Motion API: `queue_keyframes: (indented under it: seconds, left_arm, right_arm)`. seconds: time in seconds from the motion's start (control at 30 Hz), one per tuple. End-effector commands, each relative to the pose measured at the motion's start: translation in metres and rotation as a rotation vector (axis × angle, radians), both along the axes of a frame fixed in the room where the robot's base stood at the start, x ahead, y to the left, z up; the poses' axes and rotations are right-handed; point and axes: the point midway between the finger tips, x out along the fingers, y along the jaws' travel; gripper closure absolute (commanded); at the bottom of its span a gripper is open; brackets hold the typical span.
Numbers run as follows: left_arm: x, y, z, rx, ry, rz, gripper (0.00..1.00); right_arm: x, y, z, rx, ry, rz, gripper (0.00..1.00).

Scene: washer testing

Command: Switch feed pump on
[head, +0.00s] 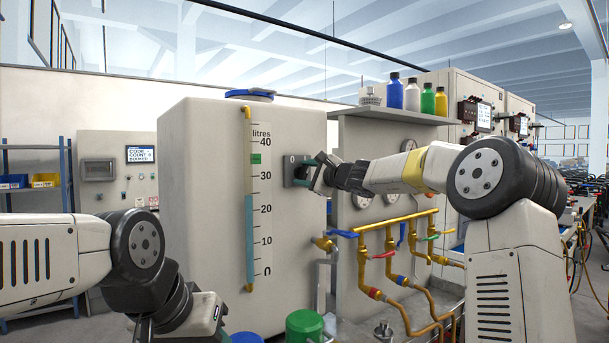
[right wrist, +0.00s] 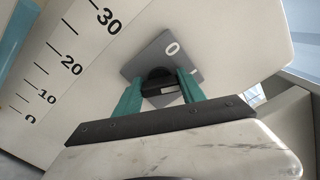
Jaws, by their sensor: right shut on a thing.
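The feed pump switch is a grey plate (head: 290,172) on the right part of the white tank's front, marked "0" at its left in the head view. In the right wrist view the plate (right wrist: 148,62) shows a "0" and a dark knob (right wrist: 160,84) at its middle. My right gripper (head: 312,174) is at the switch, and in the right wrist view its green fingers (right wrist: 160,92) are shut on the knob from both sides. My left gripper (head: 150,325) is low at the left, partly cut off by the frame edge; its fingers do not show clearly.
The white tank (head: 205,200) has a litre scale with a blue column (head: 249,235) near 23. Yellow pipes (head: 390,225) with coloured valve handles are below my right arm. A shelf (head: 395,115) with bottles is above it. A green lid (head: 304,325) stands low in front.

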Motion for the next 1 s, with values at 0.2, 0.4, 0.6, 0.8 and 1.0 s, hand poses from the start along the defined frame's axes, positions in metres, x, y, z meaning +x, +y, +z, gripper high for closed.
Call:
queue_keyframes:
  seconds: [0.2,0.4,0.6,0.8,1.0]
  left_arm:
    - [0.0000,0.0000,0.0000,0.000,0.000,0.000,0.64]
    - [0.0000,0.0000,0.0000,0.000,0.000,0.000,0.64]
    - [0.0000,0.0000,0.0000,0.000,0.000,0.000,0.64]
    - [0.0000,0.0000,0.0000,0.000,0.000,0.000,0.64]
    - [0.0000,0.0000,0.0000,0.000,0.000,0.000,0.64]
  right_arm:
    - [0.0001,0.0001,-0.0011,0.051,0.040,0.000,0.93]
    - [0.0001,0.0001,-0.0011,0.067,0.052,0.000,0.93]
    - [0.0002,0.0001,-0.0013,0.070,0.054,0.000,0.93]
    - [0.0002,0.0001,-0.0013,0.070,0.054,0.000,0.39]
    - [0.0001,0.0000,-0.0006,0.069,0.051,0.000,0.31]
